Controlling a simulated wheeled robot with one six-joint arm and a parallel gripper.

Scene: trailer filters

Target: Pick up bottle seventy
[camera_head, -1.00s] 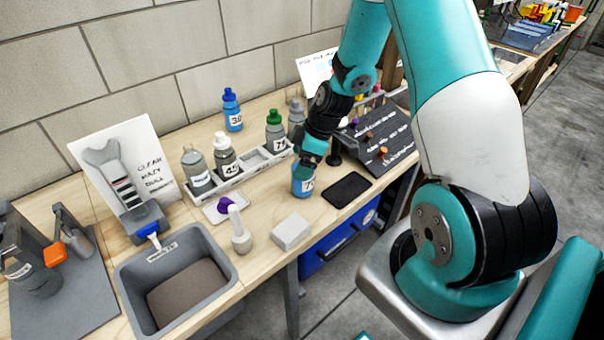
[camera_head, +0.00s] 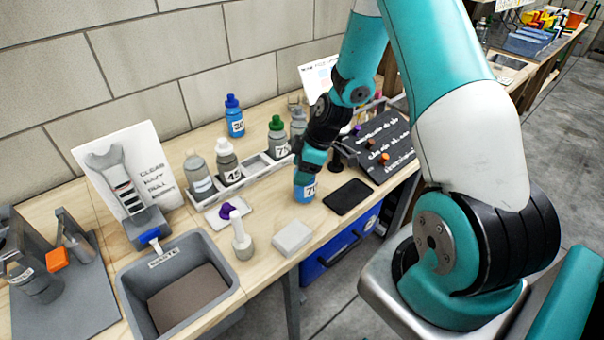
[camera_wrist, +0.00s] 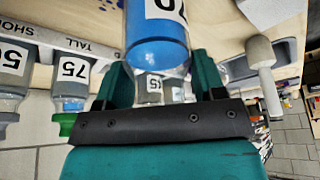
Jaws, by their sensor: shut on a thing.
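Bottle seventy (camera_head: 304,190) is blue with a white label reading 70. It stands at the front part of the bench, left of a black pad (camera_head: 348,197). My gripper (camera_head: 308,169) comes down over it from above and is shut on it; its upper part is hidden. In the wrist view the blue bottle (camera_wrist: 157,48) sits between the two teal fingers of my gripper (camera_wrist: 162,78). I cannot tell whether its base touches the bench.
Another blue bottle (camera_head: 235,118) stands behind. A dark sloped board (camera_head: 378,148) stands right.

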